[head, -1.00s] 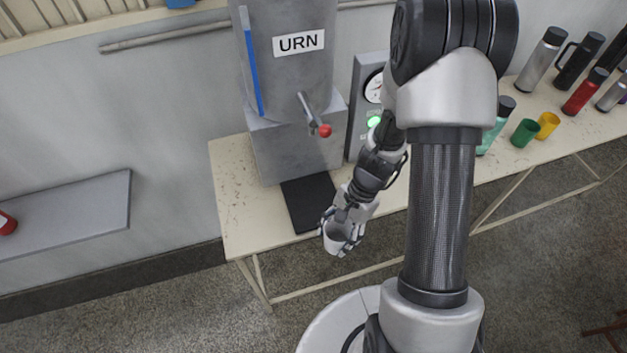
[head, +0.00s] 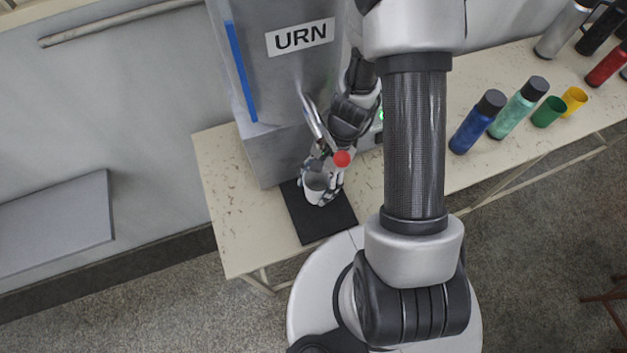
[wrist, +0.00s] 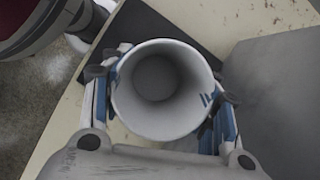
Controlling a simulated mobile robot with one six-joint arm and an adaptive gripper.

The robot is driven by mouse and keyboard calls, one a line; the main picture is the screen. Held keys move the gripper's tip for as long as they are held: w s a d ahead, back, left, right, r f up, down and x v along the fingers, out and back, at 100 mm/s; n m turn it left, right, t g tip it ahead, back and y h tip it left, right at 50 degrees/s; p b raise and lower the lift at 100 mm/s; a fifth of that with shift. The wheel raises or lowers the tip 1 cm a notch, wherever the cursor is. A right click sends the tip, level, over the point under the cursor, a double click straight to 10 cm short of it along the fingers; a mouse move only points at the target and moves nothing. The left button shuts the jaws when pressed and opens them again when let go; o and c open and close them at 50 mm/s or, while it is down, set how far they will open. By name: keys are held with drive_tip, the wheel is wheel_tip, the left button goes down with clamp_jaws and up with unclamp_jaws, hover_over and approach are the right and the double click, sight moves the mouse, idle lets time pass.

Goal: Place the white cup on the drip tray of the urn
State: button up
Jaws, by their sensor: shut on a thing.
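The white cup (head: 316,190) is upright between the fingers of my gripper (head: 322,178), over the back part of the black drip tray (head: 324,226). The wrist view looks down into the empty cup (wrist: 160,92), with a finger of my gripper (wrist: 163,100) against each side. I cannot tell whether the cup's base touches the tray. The grey urn (head: 262,85) stands behind, and its tap with a red knob (head: 341,159) is close to my gripper and partly in front of it.
The cream table (head: 222,200) has free room left of the tray. Blue (head: 478,122) and teal (head: 519,107) bottles, a green cup (head: 549,111) and a yellow cup (head: 574,99) stand to the right. A grey bench (head: 55,225) is at the left.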

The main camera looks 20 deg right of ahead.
sight(318, 196)
drive_tip(key=shift+s+f+b, duration=0.3)
drive_tip(key=shift+s+f, duration=0.25)
drive_tip(key=shift+s, duration=0.3)
drive_tip(key=f+b, duration=0.2)
drive_tip(key=f, duration=0.1)
drive_tip(key=shift+w+f+b, duration=0.1)
drive_tip(key=shift+w+b, duration=0.2)
drive_tip(key=shift+b, duration=0.05)
drive_tip(key=shift+s+f+b, duration=0.15)
drive_tip(key=shift+f+b, duration=0.15)
drive_tip(key=shift+w, duration=0.4)
drive_tip(key=shift+s+f, duration=0.1)
drive_tip(key=shift+s, duration=0.1)
drive_tip(key=o, duration=1)
drive_tip(key=shift+w, duration=0.1)
